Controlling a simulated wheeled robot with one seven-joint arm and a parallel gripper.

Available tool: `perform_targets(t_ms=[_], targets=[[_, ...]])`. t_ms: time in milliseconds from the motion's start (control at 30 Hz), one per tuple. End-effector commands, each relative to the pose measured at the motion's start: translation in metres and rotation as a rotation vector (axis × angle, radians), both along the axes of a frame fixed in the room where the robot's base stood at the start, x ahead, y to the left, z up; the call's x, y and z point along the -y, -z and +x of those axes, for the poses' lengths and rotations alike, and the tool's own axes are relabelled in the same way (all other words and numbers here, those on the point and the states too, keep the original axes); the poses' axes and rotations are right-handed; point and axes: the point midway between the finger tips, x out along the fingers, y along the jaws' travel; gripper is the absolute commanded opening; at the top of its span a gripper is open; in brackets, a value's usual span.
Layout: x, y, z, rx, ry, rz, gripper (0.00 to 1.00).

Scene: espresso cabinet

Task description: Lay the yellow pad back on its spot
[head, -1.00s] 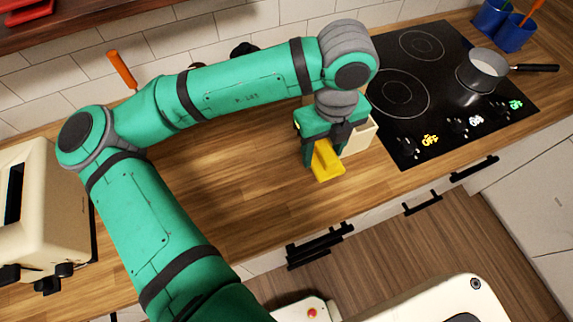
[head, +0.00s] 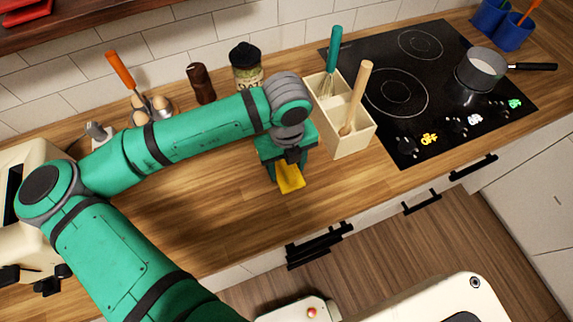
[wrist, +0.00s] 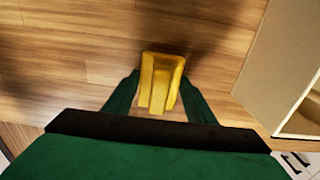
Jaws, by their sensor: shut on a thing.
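The yellow pad (head: 291,177) is held at the end of my gripper (head: 283,174), over the wooden counter in front of the utensil box. In the wrist view the yellow pad (wrist: 161,80) sits between the two green fingers of my gripper (wrist: 160,95), with a raised part between them. My gripper is shut on it. I cannot tell how far the pad is above the counter. No marked spot for the pad can be made out.
A cream utensil box (head: 345,135) with a whisk and a wooden tool stands just right of my gripper. The black cooktop (head: 410,100) with a pot (head: 482,72) lies further right. A jar (head: 245,68) and a brown mill (head: 201,84) stand behind. The wooden counter (head: 225,200) front-left is clear.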

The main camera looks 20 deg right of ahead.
Motion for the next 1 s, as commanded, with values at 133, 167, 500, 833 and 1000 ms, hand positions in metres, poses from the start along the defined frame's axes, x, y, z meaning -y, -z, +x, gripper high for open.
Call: perform_targets(t_ms=[133, 167, 500, 833, 1000], targets=[[0.000, 0.000, 0.000, 0.001, 0.000, -0.001, 0.29], [0.000, 0.000, 0.000, 0.000, 0.000, -0.001, 0.29], [0.000, 0.004, 0.000, 0.001, 0.000, 0.000, 0.69], [0.000, 0.000, 0.000, 0.001, 0.000, 0.000, 0.69], [0.001, -0.020, 0.001, 0.002, 0.001, -0.002, 0.69]])
